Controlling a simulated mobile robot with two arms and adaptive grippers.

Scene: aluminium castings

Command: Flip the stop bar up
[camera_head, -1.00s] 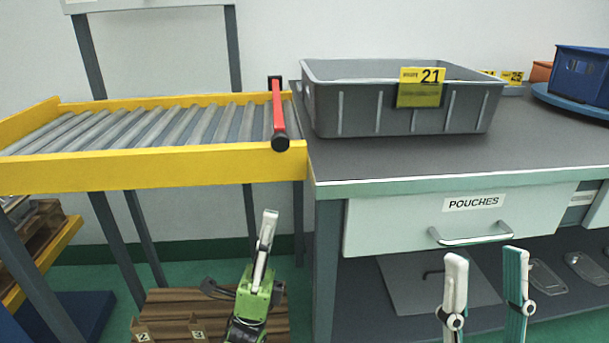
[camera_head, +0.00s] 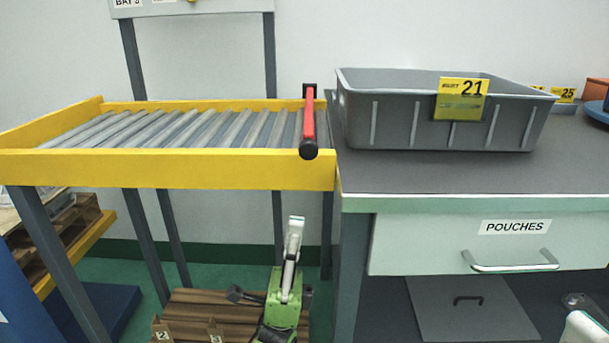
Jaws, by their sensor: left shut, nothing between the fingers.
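The red stop bar (camera_head: 309,121) lies across the right end of the yellow-framed roller conveyor (camera_head: 180,168), next to the bench. It has a black knob at its near end and a black mount at its far end. My left gripper (camera_head: 295,225) is shut and empty, pointing up. It shows below the conveyor's front rail in the picture, apart from the bar.
A grey bin (camera_head: 395,125) labelled 21 stands on the bench (camera_head: 400,178) right of the bar. The bench has a drawer (camera_head: 420,252) labelled POUCHES with a metal handle. A brown slatted pallet (camera_head: 195,310) lies on the floor below. The rollers are bare.

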